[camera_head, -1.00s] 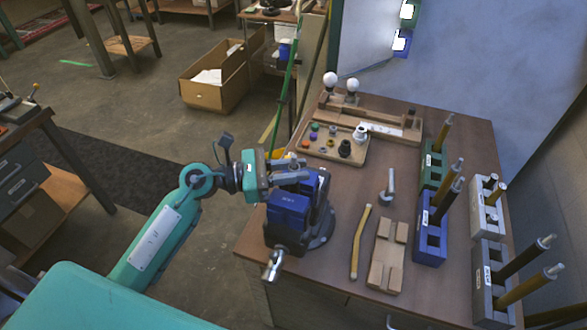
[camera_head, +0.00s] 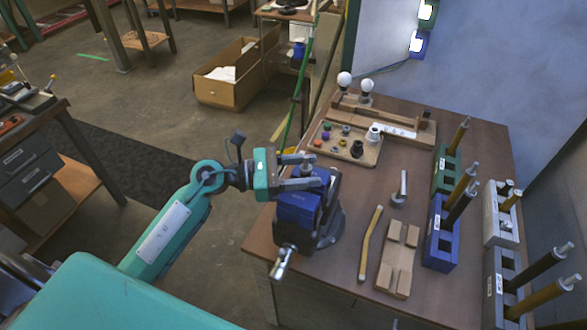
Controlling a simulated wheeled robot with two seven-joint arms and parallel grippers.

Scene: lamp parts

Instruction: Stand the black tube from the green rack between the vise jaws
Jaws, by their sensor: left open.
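My left gripper (camera_head: 312,171) is open just above the blue vise (camera_head: 297,208) at the table's left edge, its fingers apart on either side of the jaw area. A small grey piece (camera_head: 307,169) shows between the fingers; it may be the top of a tube, but the fingers hide most of it and I cannot tell how it stands. The green rack (camera_head: 444,172) is at the right of the table and shows a brass-coloured tube (camera_head: 459,136) upright in it. No black tube is visible in that rack. My right gripper is out of view.
The blue rack (camera_head: 440,250) holds a brass tube and a black tube (camera_head: 460,204). White and grey racks stand further right.

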